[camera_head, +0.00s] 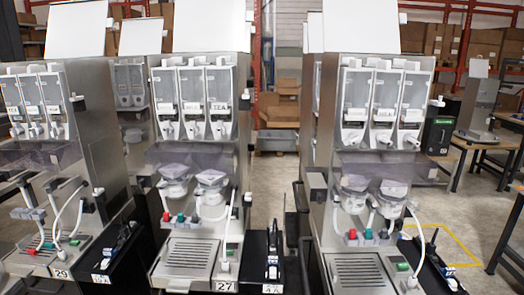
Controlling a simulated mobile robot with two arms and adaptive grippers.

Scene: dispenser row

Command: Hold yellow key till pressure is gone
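I cannot make out a yellow key in the head view. Three open dispenser machines stand in a row: a left one (98,140), a middle one (243,165) and a right one (322,215). The middle one has small red (166,216) and green (180,217) parts below its mixing cups. The right one has similar red (352,234) and green (368,234) parts, and the left one has a red part (31,251). Any pressure indication is too small to read. Neither of my grippers is in view.
Dark boxes with small fittings stand beside the machines, including one (256,262) between the middle and right machines. White hoses hang at the fronts. A table (487,139) stands at the right. Grey floor shows behind, with a yellow floor marking (462,246).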

